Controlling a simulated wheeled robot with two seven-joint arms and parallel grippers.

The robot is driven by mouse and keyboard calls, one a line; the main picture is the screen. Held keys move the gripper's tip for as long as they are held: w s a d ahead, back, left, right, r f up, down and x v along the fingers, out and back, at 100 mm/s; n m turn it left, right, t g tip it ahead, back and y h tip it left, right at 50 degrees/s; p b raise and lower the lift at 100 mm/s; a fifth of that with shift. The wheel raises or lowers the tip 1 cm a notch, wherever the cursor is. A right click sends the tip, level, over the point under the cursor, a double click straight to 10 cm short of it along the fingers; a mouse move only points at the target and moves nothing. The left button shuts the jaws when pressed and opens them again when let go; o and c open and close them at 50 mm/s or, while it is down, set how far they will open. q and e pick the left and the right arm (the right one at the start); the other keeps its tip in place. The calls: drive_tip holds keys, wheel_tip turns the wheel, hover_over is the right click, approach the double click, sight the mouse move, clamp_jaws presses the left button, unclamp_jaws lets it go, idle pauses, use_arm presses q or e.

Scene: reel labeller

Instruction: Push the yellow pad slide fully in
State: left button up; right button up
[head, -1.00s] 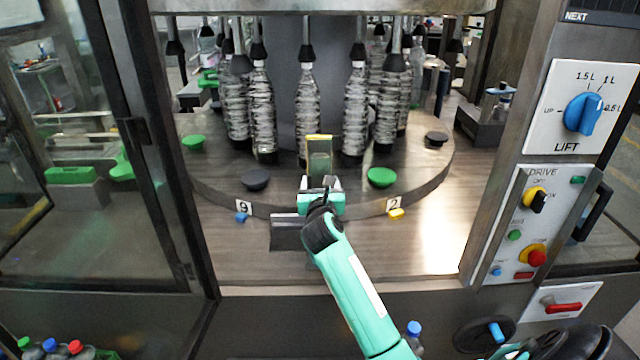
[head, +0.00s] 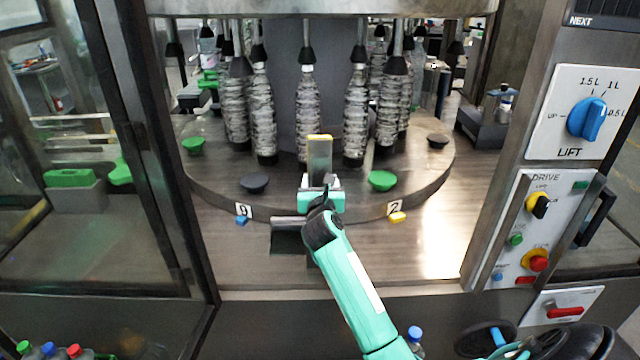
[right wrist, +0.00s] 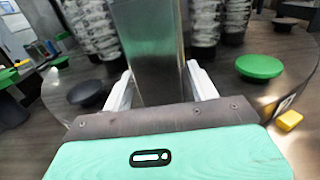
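The yellow pad slide shows as an upright metal plate with a yellow top edge (head: 319,137), at the front of the round table, before the middle bottle. The same plate stands in the upper middle of the right wrist view (right wrist: 150,55). My right gripper (head: 320,184) is at the near side of the plate, low down. In the right wrist view its two pale fingers (right wrist: 160,88) are apart, one on each side of the plate, with small gaps showing. Its palm hides the plate's foot. I cannot tell whether the palm touches it.
Several clear bottles (head: 308,100) stand on the round table (head: 215,165). A green disc (head: 382,180) and a dark disc (head: 254,184) flank the gripper. A yellow block (head: 397,217) and a blue block (head: 241,219) lie near its front rim. Control panels (head: 535,225) stand at right.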

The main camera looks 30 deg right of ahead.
drive_tip(key=shift+s, duration=0.1)
drive_tip(key=shift+s+a+f, duration=0.1)
drive_tip(key=shift+s+a, duration=0.1)
drive_tip(key=shift+s, duration=0.05)
drive_tip(key=b+v, duration=0.3)
drive_tip(key=v, duration=1)
drive_tip(key=shift+b, duration=0.4)
drive_tip(key=shift+d, duration=0.1)
